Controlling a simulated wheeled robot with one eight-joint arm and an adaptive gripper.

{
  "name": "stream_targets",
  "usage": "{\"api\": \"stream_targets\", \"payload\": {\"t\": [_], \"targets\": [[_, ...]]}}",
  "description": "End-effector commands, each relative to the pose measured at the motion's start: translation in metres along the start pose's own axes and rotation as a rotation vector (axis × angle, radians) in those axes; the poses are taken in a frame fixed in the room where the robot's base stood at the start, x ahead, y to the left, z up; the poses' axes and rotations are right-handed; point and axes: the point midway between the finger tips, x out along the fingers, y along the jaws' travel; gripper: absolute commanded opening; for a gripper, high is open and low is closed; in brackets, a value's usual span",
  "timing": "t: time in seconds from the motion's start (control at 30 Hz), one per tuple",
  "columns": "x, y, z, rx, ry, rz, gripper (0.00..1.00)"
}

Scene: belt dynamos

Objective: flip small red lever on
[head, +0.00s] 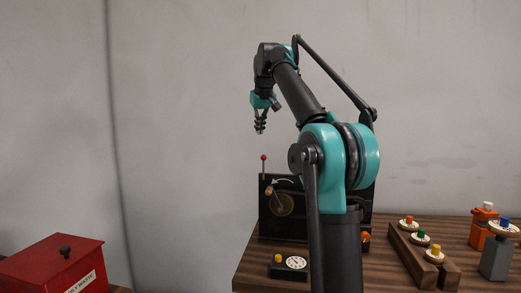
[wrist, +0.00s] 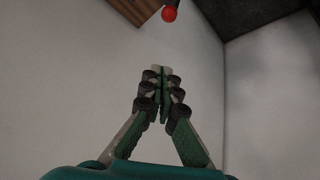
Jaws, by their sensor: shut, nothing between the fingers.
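The small red lever (head: 264,165) is a thin upright rod with a red ball on top, at the left end of a black machine (head: 268,221) on the table. In the wrist view the red ball (wrist: 169,14) shows at the top edge, beyond my fingertips; its rod is mostly cut off. My gripper (head: 260,130) hangs above the lever, pointing down, apart from it. In the wrist view my gripper (wrist: 159,72) has its fingers together with nothing between them. My arm hides much of the machine's right part.
The wooden table (head: 250,270) carries a small black box with a dial (head: 290,266) in front of the machine. A wooden block with coloured knobs (head: 410,250) and an orange and grey device (head: 495,258) stand at right. A red box (head: 50,270) is at lower left.

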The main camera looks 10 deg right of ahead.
Motion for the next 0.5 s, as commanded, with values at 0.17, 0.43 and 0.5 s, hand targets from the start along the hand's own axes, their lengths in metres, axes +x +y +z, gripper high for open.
{"api": "stream_targets", "payload": {"t": [0.17, 0.43, 0.5], "targets": [[0.014, 0.000, 0.000, 0.000, 0.000, 0.000, 0.00], [0.064, 0.000, 0.000, 0.001, 0.000, 0.000, 0.00], [0.078, 0.000, 0.000, 0.001, 0.000, 0.000, 0.00]]}}
